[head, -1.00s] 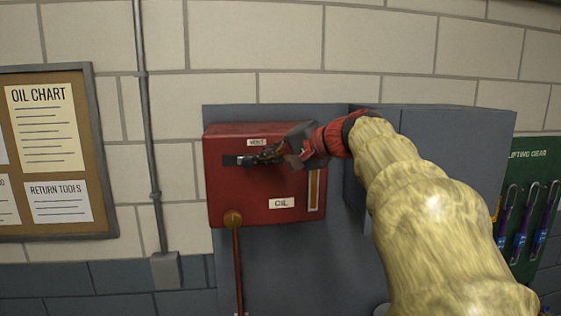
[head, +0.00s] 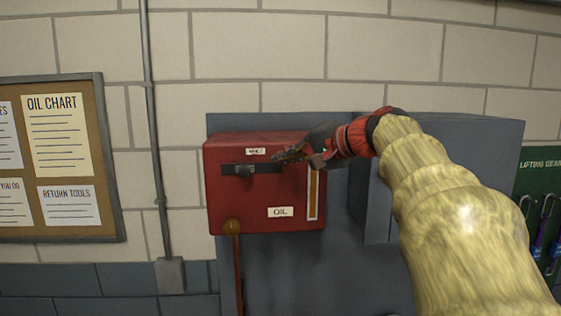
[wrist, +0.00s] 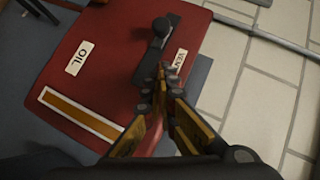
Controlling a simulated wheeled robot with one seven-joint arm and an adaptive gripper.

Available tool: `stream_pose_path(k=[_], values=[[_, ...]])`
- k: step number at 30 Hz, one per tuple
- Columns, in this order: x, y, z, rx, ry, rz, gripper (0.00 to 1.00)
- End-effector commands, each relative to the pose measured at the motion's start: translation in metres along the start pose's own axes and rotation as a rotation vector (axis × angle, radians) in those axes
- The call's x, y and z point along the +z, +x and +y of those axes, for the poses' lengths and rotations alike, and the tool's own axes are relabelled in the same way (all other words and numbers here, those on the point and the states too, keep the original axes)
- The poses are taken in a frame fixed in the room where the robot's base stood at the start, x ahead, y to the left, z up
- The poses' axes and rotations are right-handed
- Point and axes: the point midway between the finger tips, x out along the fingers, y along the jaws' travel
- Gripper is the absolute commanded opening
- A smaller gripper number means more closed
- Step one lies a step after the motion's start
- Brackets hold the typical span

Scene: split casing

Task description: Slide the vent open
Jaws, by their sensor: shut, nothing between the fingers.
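The red oil box (head: 225,200) hangs on a grey panel, with a small VENT label (head: 256,151) near its top. Below the label is a dark horizontal vent slot (head: 266,169). Its dark knob (head: 244,170) stands left of the slot's middle. The knob also shows round and black in the wrist view (wrist: 162,27), apart from my fingers. My gripper (head: 277,157) is shut and empty, at the right end of the slot. In the wrist view my gripper (wrist: 162,73) has its fingertips together beside the VENT label, partly covering the slot's near end.
An OIL label (head: 280,212) and an amber sight strip (head: 314,193) are on the box's lower right. A pipe with a brown fitting (head: 232,227) runs down below it. A grey cabinet (head: 450,135) stands at right. A notice board (head: 113,160) and conduit (head: 150,120) are at left.

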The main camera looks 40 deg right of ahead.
Motion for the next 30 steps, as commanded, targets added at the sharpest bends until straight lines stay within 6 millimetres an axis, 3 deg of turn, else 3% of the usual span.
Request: stream_pose_path(k=[9, 13, 30], values=[[0.0, -0.054, 0.0, -0.001, -0.001, 0.004, 0.0], [0.0, -0.069, 0.0, -0.001, -0.001, 0.001, 0.0], [0.001, -0.078, -0.001, -0.001, -0.001, -0.001, 0.0]])
